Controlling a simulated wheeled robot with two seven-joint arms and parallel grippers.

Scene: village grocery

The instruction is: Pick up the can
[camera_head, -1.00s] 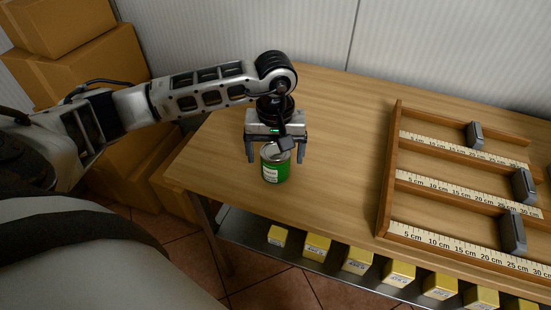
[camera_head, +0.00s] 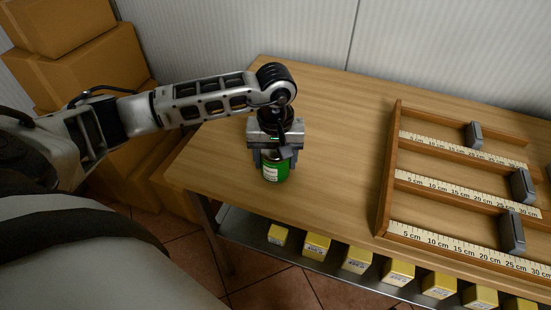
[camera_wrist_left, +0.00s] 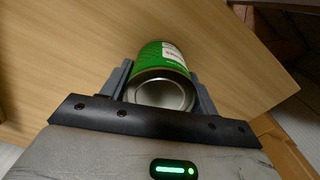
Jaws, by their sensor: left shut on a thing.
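A green can (camera_head: 275,172) with a white label and a silver lid stands upright on the wooden table (camera_head: 335,120), near its left front part. My left gripper (camera_head: 274,160) comes down over the can from above and is shut on it, with a finger on each side. In the left wrist view the can (camera_wrist_left: 160,68) sits between the two grey fingers, its silver lid facing the camera. The fingers hide part of the can's upper sides in the head view. My right gripper is not in view.
A wooden rack (camera_head: 388,170) with ruler strips and grey sliding blocks lies on the right of the table. Several yellow boxes (camera_head: 316,247) stand on a lower shelf. Cardboard boxes (camera_head: 85,70) are stacked at the left. Table between can and rack is clear.

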